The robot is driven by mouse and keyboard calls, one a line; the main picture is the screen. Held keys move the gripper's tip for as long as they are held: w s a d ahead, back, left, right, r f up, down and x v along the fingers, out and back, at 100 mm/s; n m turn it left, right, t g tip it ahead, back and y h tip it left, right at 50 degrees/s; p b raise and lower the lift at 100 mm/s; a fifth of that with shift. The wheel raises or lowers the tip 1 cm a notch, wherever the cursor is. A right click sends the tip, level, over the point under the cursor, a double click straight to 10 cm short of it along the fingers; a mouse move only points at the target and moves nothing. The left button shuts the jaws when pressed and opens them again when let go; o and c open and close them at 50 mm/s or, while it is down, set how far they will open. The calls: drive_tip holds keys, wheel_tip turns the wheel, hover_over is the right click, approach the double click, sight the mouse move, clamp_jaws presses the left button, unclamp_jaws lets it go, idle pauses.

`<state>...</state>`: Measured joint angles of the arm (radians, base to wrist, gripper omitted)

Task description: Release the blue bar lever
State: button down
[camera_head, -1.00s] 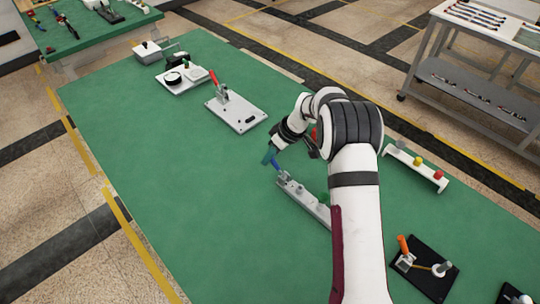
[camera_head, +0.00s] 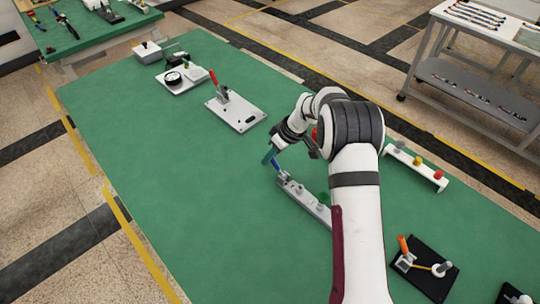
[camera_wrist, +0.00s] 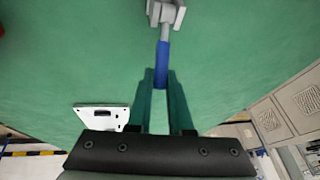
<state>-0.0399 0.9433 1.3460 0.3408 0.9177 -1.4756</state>
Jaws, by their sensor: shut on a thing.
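The blue bar lever (camera_head: 276,164) has a blue handle on a grey stem at the far-left end of a long light-grey bar (camera_head: 312,207). In the wrist view, the blue handle (camera_wrist: 162,62) points toward me from a grey clamp block (camera_wrist: 168,12) at the top. My gripper (camera_wrist: 161,73) has two teal fingers, which are shut on the near part of the handle, one on each side. In the head view, my gripper (camera_head: 269,158) sits at the handle's free end. My arm hides the bar's near end.
A plate with a red-handled clamp (camera_head: 237,112) lies beyond, up and left. A white rack with coloured knobs (camera_head: 416,168) stands to the right. A black plate with an orange handle (camera_head: 425,274) is at lower right. The green table (camera_head: 180,190) is clear on the left.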

drive_tip(key=shift+s+d+r+t+y, duration=0.25)
drive_tip(key=shift+r+t+y, duration=0.15)
drive_tip(key=shift+t+y, duration=0.15)
drive_tip(key=shift+s+d+r+t+y, duration=0.25)
drive_tip(key=shift+r+t+y, duration=0.1)
drive_tip(key=shift+t+y, duration=0.15)
drive_tip(key=c, duration=0.8)
unclamp_jaws()
drive_tip(key=shift+c, duration=0.2)
drive_tip(key=v, duration=1.5)
drive_tip(key=shift+d+r, duration=0.25)
drive_tip(key=shift+r, duration=0.1)
